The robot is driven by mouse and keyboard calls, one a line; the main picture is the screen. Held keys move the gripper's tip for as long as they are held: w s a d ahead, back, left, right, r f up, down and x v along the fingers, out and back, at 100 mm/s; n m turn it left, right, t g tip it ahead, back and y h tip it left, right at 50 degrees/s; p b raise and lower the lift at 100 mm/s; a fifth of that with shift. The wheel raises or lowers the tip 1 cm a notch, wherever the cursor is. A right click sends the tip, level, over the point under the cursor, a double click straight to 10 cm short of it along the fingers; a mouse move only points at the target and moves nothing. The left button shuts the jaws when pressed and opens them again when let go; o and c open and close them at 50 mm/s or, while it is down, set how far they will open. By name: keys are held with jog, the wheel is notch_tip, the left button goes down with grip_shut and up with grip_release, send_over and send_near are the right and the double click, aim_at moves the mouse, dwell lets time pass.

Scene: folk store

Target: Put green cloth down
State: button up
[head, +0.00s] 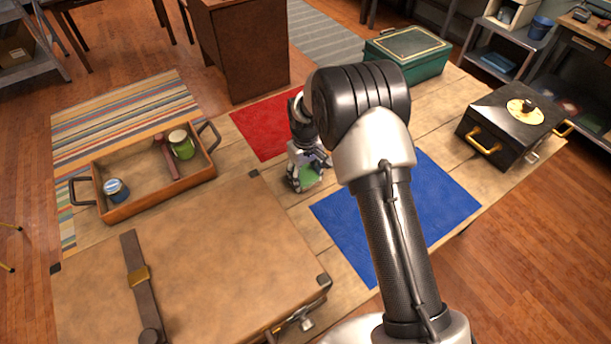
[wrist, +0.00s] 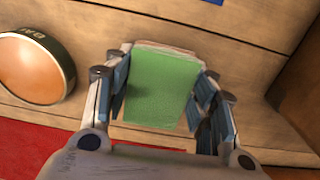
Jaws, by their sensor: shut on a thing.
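The green cloth (wrist: 160,88) shows in the wrist view as a flat, roughly rectangular green piece between my gripper's fingers. My gripper (wrist: 158,100) is shut on it, with one finger along each side. In the head view my gripper (head: 306,184) points down over the bare wooden tabletop between the red mat and the blue mat, and a bit of the green cloth (head: 308,177) shows there. I cannot tell whether the cloth touches the wood.
The red mat (head: 262,125) and blue mat (head: 447,194) lie either side. A round orange-topped can (wrist: 32,72) stands left of my gripper in the wrist view. A suitcase (head: 200,265), wooden tray (head: 160,193), green box (head: 425,60) and black box (head: 495,115) surround the area.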

jog(key=shift+s+d+f+b, duration=0.1)
jog(key=shift+s+f+b, duration=0.1)
jog(key=shift+f+b, duration=0.35)
jog(key=o, duration=0.7)
jog(key=shift+s+f, duration=0.1)
jog(key=shift+f, duration=0.05)
jog(key=o, duration=0.5)
jog(key=shift+f, duration=0.15)
